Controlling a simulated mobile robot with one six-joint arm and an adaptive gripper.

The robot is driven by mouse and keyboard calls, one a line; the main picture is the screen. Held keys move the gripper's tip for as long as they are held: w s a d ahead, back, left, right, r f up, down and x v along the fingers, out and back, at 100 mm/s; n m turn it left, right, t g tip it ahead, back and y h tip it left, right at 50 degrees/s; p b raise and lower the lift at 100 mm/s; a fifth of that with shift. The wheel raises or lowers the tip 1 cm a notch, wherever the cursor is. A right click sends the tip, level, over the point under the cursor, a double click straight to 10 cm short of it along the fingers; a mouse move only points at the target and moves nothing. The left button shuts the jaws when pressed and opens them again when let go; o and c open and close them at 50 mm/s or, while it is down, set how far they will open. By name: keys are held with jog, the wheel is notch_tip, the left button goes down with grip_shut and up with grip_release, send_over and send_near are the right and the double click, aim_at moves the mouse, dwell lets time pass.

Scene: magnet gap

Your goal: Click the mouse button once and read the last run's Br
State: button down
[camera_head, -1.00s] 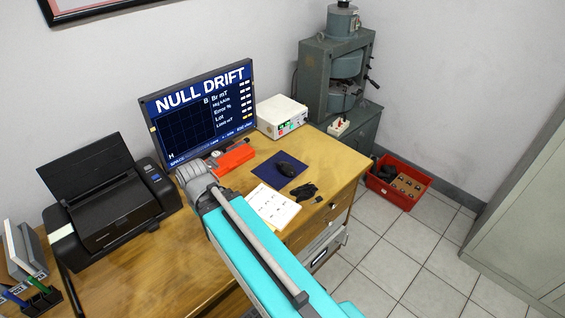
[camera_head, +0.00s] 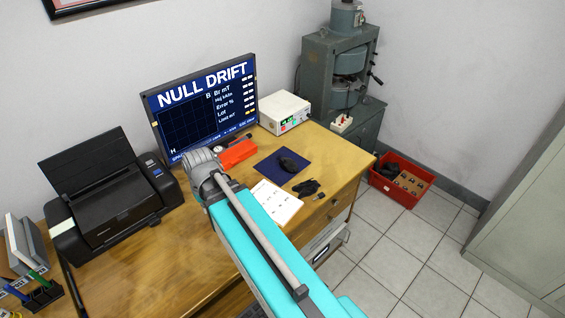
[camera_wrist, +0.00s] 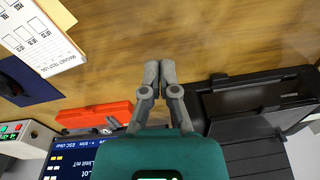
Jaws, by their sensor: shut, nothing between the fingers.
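The black mouse (camera_head: 288,164) lies on a dark blue mouse pad (camera_head: 268,167) on the desk, right of my arm in the head view. The monitor (camera_head: 203,105) shows "NULL DRIFT", an empty grid, and rows for Br mT, Hcj kA/m, Error %, Lot and Limit mT; the values are too small to read. In the wrist view my gripper (camera_wrist: 159,66) is shut and empty above bare desk, its fingers together. The pad (camera_wrist: 28,80) shows at the left edge there; the mouse lies mostly out of that view. In the head view my arm hides the gripper.
A printer (camera_head: 110,205) stands left, a white instrument (camera_head: 285,112) right of the monitor. A red crate (camera_head: 401,181) is on the floor.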

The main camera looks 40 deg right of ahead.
jog(key=w+d+f+m+t+y+b, duration=0.1)
jog(key=w+d+f+t+b, duration=0.1)
jog(key=w+d, duration=0.55)
jog(key=m+t+b, duration=0.6)
send_over(283, 160)
jog(key=shift+s+f, duration=0.15)
jog(key=shift+f+n, duration=0.1)
jog(key=shift+n, duration=0.2)
notch_tip(283, 160, down, 9)
jog(key=b, duration=0.8)
jog(key=shift+b, duration=0.4)
jog(key=shift+f, duration=0.25)
